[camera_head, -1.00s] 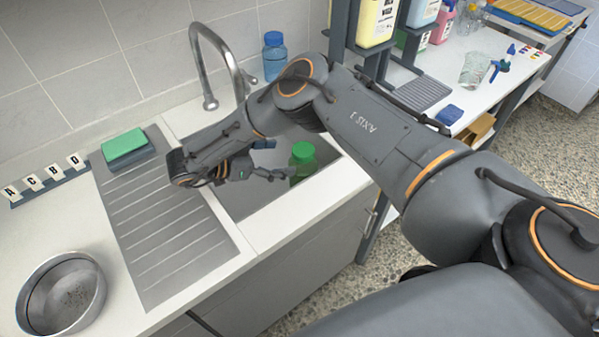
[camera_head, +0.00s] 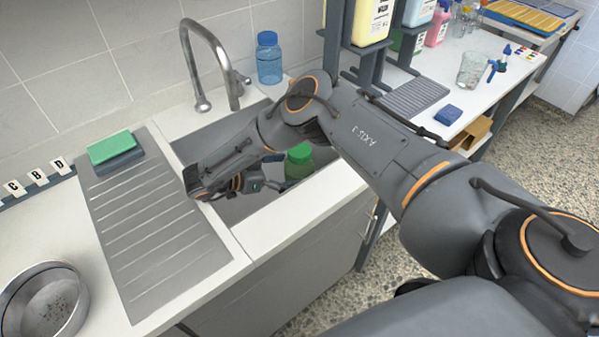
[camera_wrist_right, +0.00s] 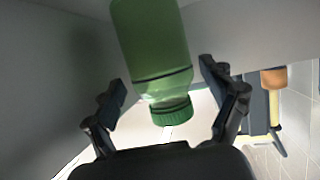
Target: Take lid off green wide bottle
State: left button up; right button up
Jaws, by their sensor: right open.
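The green wide bottle (camera_head: 298,163) stands in the sink, its lower part in the basin and partly hidden by my right arm. In the right wrist view the bottle (camera_wrist_right: 152,45) appears upside down, with its ribbed green lid (camera_wrist_right: 172,112) on the neck. My right gripper (camera_wrist_right: 170,88) is open, one finger on each side of the bottle's neck and lid, with gaps visible on both sides. In the head view my right gripper (camera_head: 274,172) is in the sink beside the bottle, largely hidden by its own wrist. My left gripper is not in view.
The sink basin (camera_head: 225,135) has walls close around the gripper. A tap (camera_head: 190,60) and a blue bottle (camera_head: 269,58) stand behind it.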

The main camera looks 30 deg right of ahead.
aim_at(298, 150)
jog(key=x, duration=0.3)
jog(key=shift+d+f, duration=0.1)
jog(key=shift+d, duration=0.2)
jog(key=c, duration=1)
notch_tip(298, 150, up, 10)
jog(key=shift+a+r, duration=0.1)
jog(key=o, duration=0.6)
jog(key=c, duration=1.1)
jog(key=shift+o, duration=0.2)
